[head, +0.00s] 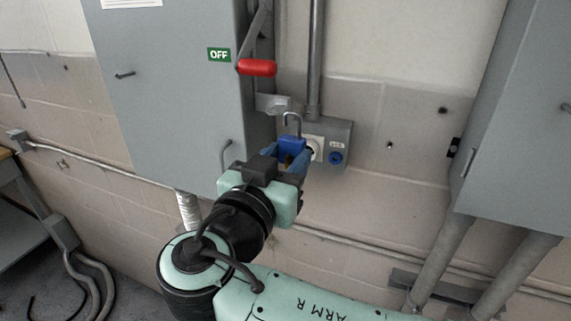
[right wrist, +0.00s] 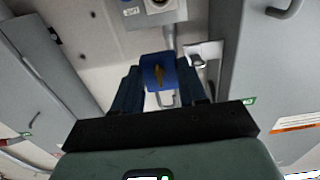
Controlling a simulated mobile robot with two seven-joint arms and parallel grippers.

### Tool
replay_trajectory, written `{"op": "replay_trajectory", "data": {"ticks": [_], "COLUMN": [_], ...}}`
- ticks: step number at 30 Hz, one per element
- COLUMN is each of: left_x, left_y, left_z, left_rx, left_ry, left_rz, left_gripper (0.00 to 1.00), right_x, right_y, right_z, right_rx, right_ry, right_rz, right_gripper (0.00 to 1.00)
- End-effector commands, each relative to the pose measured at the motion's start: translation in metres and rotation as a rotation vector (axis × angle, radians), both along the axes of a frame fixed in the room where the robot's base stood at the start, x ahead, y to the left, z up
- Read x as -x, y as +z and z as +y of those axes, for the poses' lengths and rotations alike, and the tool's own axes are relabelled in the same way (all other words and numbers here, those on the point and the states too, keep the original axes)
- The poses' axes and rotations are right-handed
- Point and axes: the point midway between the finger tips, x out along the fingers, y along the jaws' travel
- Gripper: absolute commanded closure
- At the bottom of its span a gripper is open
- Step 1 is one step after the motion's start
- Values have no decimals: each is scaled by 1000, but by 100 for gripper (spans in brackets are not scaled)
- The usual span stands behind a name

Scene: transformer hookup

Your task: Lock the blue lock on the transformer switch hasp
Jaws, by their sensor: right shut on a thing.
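The blue lock (head: 292,146) is held upright between the fingertips of my right gripper (head: 288,160). Its metal shackle (head: 293,118) points up like a hook, with one leg ending short, so it looks open. The metal hasp (head: 271,103) is on the side of the grey switch box (head: 170,85), just left of and slightly above the shackle; they appear apart, though depth is hard to judge. In the right wrist view the lock (right wrist: 153,72) shows a brass-coloured part between the fingers, and the hasp bracket (right wrist: 204,52) is close by. My left gripper is not in view.
The red switch handle (head: 257,67) is above the hasp, beside a green OFF label (head: 219,55). A grey outlet box (head: 335,140) with a blue round part sits behind the lock. A conduit (head: 316,60) runs up the wall. Another grey cabinet (head: 520,130) is at right.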

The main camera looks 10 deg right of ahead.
Motion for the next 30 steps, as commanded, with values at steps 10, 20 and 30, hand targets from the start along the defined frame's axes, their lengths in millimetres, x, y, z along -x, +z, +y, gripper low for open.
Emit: {"op": "replay_trajectory", "data": {"ticks": [10,20,30], "left_x": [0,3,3], "left_y": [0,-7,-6], "left_z": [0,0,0], "left_rx": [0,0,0], "left_ry": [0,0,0], "left_rz": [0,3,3], "left_gripper": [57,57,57], "right_x": [1,-3,-20], "right_y": [2,1,2], "right_z": [0,-3,-15], "right_rx": [3,2,1], "right_ry": [0,2,2], "right_rz": [-2,-5,-5], "right_gripper": [95,95,95]}}
